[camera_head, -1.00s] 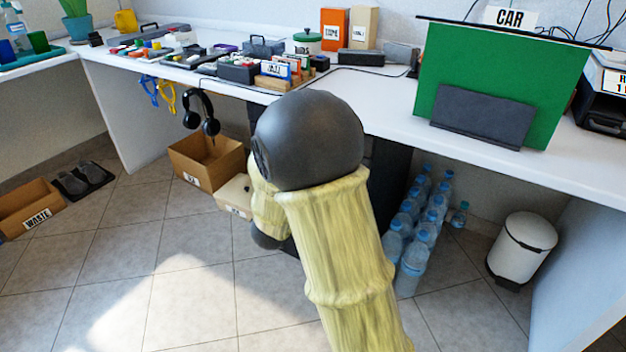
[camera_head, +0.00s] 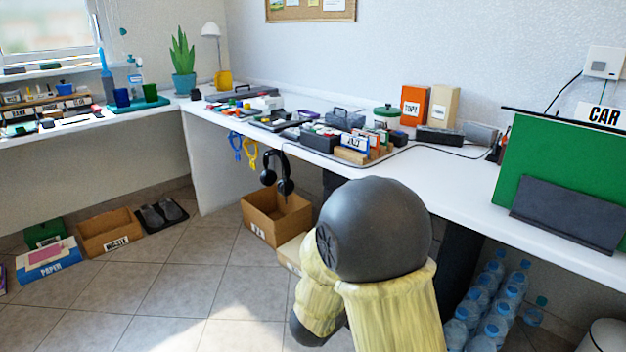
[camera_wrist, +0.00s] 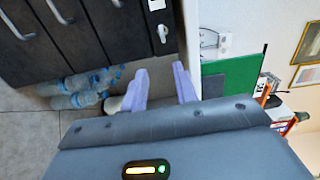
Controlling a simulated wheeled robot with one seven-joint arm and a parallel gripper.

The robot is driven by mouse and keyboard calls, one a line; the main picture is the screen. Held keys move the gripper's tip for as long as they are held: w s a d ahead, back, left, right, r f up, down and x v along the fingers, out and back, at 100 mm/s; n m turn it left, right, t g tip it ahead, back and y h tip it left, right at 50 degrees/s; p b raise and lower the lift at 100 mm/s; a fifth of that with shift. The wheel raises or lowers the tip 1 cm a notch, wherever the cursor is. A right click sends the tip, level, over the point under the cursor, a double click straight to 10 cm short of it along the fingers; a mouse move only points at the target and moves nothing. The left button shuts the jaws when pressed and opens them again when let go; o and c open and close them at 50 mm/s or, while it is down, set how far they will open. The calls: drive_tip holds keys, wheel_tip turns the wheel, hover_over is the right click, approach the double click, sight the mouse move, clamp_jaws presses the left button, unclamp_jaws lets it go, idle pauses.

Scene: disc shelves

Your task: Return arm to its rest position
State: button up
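My arm shows in the head view as a dark grey joint (camera_head: 375,228) above a pale yellow sleeve, folded in front of the desk. My gripper is hidden behind the arm there. In the wrist view my gripper (camera_wrist: 160,88) shows two pale lilac fingers with a gap between them. Nothing is held between the fingers. Beyond them are the white desk side and the green board (camera_wrist: 232,78), seen turned on its side.
The white desk (camera_head: 430,170) runs behind my arm, with the green CAR board (camera_head: 560,160) on it. Water bottles (camera_head: 490,305) stand under it. A cardboard box (camera_head: 275,215) and WASTE box (camera_head: 108,232) sit on the floor. The tiled floor at left is mostly clear.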

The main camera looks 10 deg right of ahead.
drive_tip(key=a+r+n+g+y+p, duration=0.1)
drive_tip(key=a+n+y+p, duration=0.25)
drive_tip(key=n+y, duration=0.35)
drive_tip(key=a+r+n+y+p, duration=0.1)
drive_tip(key=a+n+y+p, duration=0.3)
drive_tip(key=n, duration=0.5)
drive_tip(key=s+d+r+n+g+y+p, duration=0.2)
drive_tip(key=s+n+g+p, duration=0.5)
drive_tip(key=s+n, duration=0.65)
wheel_tip(320, 180, up, 37)
drive_tip(key=s+m+p, duration=0.1)
drive_tip(key=s+p, duration=0.1)
drive_tip(key=p, duration=3.4)
drive_tip(key=shift+d+r+g, duration=0.15)
drive_tip(key=shift+r+g, duration=0.05)
drive_tip(key=shift+g, duration=0.2)
drive_tip(key=shift+m, duration=0.25)
